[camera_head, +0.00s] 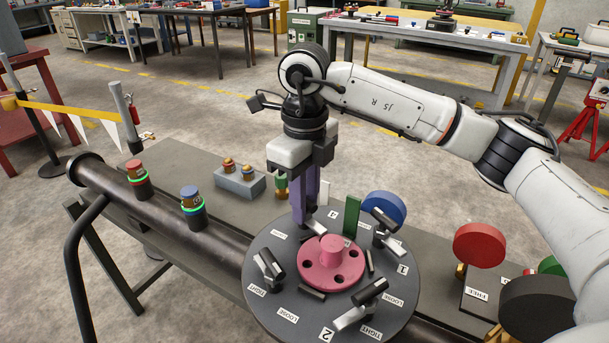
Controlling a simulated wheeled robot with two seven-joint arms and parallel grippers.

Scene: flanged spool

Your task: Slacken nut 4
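A dark round plate (258,263) carries a pink flanged hub (331,262) and several lever-like nuts around it. The label 4 (333,213) lies at the plate's far side. Beside it is the nut 4 lever (314,228), with a silver end; the rest of it is largely hidden by my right gripper. My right gripper (302,221) points down with purple fingers, its tips at or just beside this lever. The fingers overlap in this view, so I cannot tell whether they are closed on it. My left gripper is out of view.
Other nut levers stand at the left (270,268), right (385,232) and front right (364,303) of the plate. A green upright block (352,217) and a blue disc (384,207) are near my gripper. A red button (479,245) is to the right, and a dark pipe (160,213) runs left.

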